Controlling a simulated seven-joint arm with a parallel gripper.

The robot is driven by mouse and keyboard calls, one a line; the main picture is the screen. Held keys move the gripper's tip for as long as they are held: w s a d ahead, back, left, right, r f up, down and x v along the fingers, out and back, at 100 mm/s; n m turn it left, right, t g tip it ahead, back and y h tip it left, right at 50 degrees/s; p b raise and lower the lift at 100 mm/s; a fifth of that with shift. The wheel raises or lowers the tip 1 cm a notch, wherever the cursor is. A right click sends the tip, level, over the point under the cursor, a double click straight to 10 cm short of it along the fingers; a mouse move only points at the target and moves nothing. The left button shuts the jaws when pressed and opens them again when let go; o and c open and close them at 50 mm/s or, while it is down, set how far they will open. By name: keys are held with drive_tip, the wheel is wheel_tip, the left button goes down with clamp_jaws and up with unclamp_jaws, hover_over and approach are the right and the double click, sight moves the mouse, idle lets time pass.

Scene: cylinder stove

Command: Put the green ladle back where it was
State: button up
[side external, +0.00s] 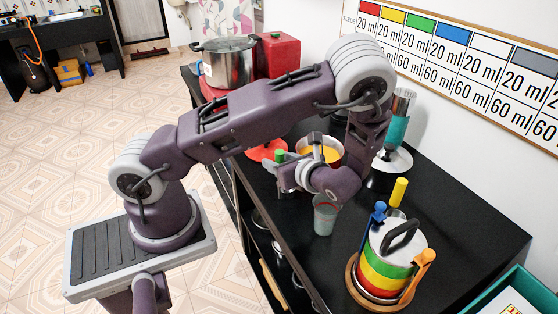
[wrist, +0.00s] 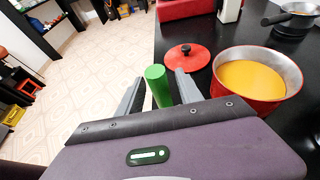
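The green ladle shows only as its thick green handle (wrist: 158,88), between the two fingers of my gripper (wrist: 160,92) in the wrist view. In the side view the handle's green top (side external: 280,155) pokes up beside my gripper (side external: 292,174), above the counter's near edge. The ladle's lower part is hidden. A round stand (side external: 355,288) at the counter's front right holds a pot banded red, yellow and green (side external: 386,262). Blue (side external: 378,212), yellow (side external: 398,192) and orange (side external: 425,258) ladle handles stand around it. My gripper is left of this stand.
A red pot of orange-yellow liquid (wrist: 252,77) stands close to my gripper, with a red lid (wrist: 185,56) beside it. A greyish cup (side external: 325,216) stands below my wrist. A large steel pot (side external: 228,65) is at the back. The right counter end (side external: 480,238) is clear.

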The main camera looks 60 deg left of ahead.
drive_tip(key=shift+r, duration=0.1)
drive_tip(key=s+v, duration=0.1)
drive_tip(key=v, duration=1.1)
drive_tip(key=s+d+r+n+t+h, duration=0.3)
drive_tip(key=s+r+n+h, duration=0.3)
drive_tip(key=s+r+n, duration=0.1)
drive_tip(key=s+d+r+n+t+h, duration=0.2)
drive_tip(key=s+r+n+t+h, duration=0.1)
drive_tip(key=s+r+n+h, duration=0.4)
wheel_tip(320, 180, up, 3)
drive_tip(key=n, duration=0.3)
drive_tip(key=shift+s+d+t, duration=0.15)
drive_tip(key=shift+d+t, duration=0.15)
drive_tip(key=shift+d, duration=0.1)
